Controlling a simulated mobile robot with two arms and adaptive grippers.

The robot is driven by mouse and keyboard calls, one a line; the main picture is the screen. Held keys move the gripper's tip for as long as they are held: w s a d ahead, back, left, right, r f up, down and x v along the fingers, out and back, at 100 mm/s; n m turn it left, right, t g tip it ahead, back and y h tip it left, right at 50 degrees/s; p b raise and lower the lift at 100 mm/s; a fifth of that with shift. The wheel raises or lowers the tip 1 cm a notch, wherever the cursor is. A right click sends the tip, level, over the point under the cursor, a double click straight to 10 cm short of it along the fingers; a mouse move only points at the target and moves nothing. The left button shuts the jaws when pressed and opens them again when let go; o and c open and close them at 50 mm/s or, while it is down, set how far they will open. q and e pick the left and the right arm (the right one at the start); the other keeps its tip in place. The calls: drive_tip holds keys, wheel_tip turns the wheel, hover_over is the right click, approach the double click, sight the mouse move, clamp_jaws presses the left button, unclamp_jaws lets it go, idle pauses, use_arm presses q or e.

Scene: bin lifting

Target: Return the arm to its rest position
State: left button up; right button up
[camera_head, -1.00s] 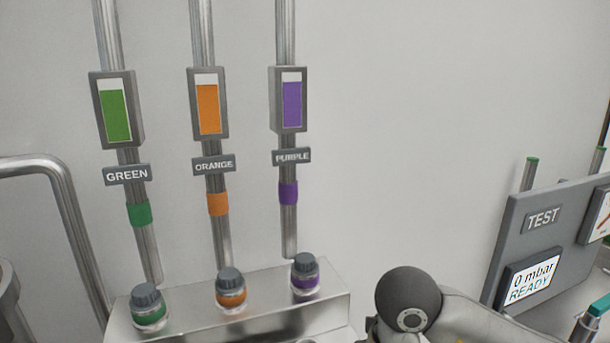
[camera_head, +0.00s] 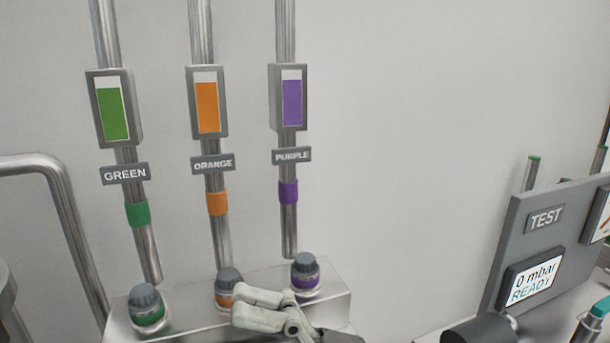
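My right gripper (camera_head: 236,308) shows at the bottom of the head view, its pale fingers pointing left. It is in front of the orange-banded jar (camera_head: 228,274) and hides part of it; I cannot tell whether they touch. The two fingers look close together, and no object shows between them. Whether they are open or shut is unclear. A dark part of my arm shows at the bottom right. My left gripper is not in view.
A metal ledge (camera_head: 335,306) holds the green-banded jar (camera_head: 149,308), the orange one and the purple-banded jar (camera_head: 305,275) below matching pipes. A grey test panel (camera_head: 520,235) reading "0 mbar READY" stands at right. The wall space between is clear.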

drive_tip(key=w+d+f+m+t+h, duration=0.2)
drive_tip(key=w+d+m+t+h, duration=0.5)
drive_tip(key=m+t, duration=0.55)
drive_tip(key=w+d+f+m+t+h, duration=0.2)
drive_tip(key=w+d+m+t+h, duration=0.45)
drive_tip(key=m+t, duration=0.55)
drive_tip(key=w+d+f+m+g+h, duration=0.1)
drive_tip(key=d+f+m+g+h, duration=0.3)
drive_tip(key=f, duration=0.6)
drive_tip(key=w+d+f+m+g+h, duration=0.1)
drive_tip(key=d+f+m+g+h, duration=0.3)
drive_tip(key=d+f, duration=0.45)
drive_tip(key=s+d+f+g+h, duration=0.1)
drive_tip(key=s+d+f+g, duration=0.1)
drive_tip(key=s+f+g, duration=1.45)
drive_tip(key=s+f+t, duration=0.2)
drive_tip(key=s+f, duration=0.1)
drive_tip(key=f, duration=1.2)
drive_tip(key=s+f+t, duration=0.3)
drive_tip(key=s+f, duration=0.1)
drive_tip(key=f, duration=1.1)
drive_tip(key=s+d+f+g, duration=0.1)
drive_tip(key=s+d+f, duration=0.1)
drive_tip(key=s+f, duration=1.3)
drive_tip(key=shift+s+d+f+g, duration=0.3)
drive_tip(key=shift+s+f, duration=0.1)
drive_tip(key=shift+s, duration=0.2)
drive_tip(key=shift+h, duration=0.25)
